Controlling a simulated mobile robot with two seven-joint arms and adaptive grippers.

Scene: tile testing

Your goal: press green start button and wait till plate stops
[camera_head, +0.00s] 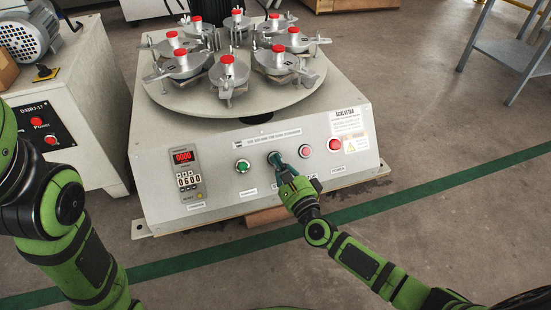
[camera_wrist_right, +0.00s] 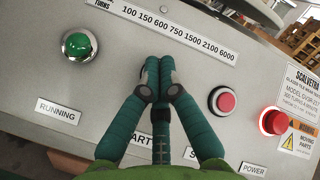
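The testing machine (camera_head: 220,150) carries a round grey plate (camera_head: 200,105) with several red-capped holders. My right gripper (camera_head: 277,162) is at the front panel, fingers together, its tips over the START position. In the right wrist view the shut fingers (camera_wrist_right: 158,72) point at the panel above the partly covered START label (camera_wrist_right: 140,139). The start button is mostly hidden behind the fingertips; I cannot tell whether it is pressed in. A green lamp (camera_wrist_right: 78,45) labelled RUNNING is left of the fingers. My left gripper is out of view. One frame cannot show whether the plate turns.
A red button (camera_wrist_right: 224,100) and a red POWER button (camera_wrist_right: 272,121) are to the right of my fingers. A red display (camera_head: 183,157) and counter (camera_head: 189,181) are on the panel's left. A white cabinet (camera_head: 75,95) stands left; open floor lies right.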

